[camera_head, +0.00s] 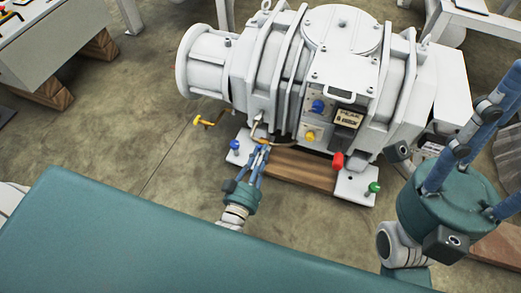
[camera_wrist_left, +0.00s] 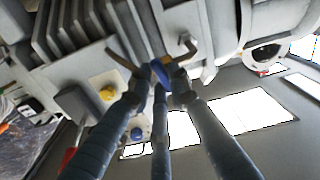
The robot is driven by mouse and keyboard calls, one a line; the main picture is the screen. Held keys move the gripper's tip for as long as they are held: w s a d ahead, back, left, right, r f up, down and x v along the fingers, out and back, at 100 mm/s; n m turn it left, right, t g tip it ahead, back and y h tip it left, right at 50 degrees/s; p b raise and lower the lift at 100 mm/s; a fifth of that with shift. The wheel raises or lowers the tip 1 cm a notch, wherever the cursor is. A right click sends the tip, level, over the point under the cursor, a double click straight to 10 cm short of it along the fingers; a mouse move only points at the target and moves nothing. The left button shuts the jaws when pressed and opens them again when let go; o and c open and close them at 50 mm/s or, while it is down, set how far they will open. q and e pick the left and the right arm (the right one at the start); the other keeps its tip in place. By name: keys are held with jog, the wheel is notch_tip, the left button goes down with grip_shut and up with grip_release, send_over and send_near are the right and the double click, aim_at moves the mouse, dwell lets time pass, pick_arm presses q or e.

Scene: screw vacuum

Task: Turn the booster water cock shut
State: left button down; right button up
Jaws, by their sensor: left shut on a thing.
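The booster water cock (camera_head: 265,141) appears as a small brass-coloured fitting low on the front of the white vacuum pump (camera_head: 385,85). My left gripper (camera_head: 262,149) reaches it from below, with its blue-grey fingers drawn together and shut on it. In the left wrist view the fingertips (camera_wrist_left: 160,72) meet at a blue piece beside a brass bar (camera_wrist_left: 180,56). The fingers partly hide the cock, and I cannot tell its exact turn angle. My right gripper (camera_head: 505,140) is at the right edge, its fingers spread apart and empty, partly cut off by the frame.
A yellow-handled valve (camera_head: 203,122) sticks out left of the cock. Open floor (camera_head: 120,135) is at left.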

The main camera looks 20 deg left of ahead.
pick_arm(q)
jog(key=shift+m+p, duration=0.45)
jog(key=shift+m, duration=0.65)
jog(key=c, duration=1.6)
grip_release()
jog(key=s, duration=0.7)
jog(key=shift+s+a, duration=0.1)
jog(key=shift+s, duration=0.1)
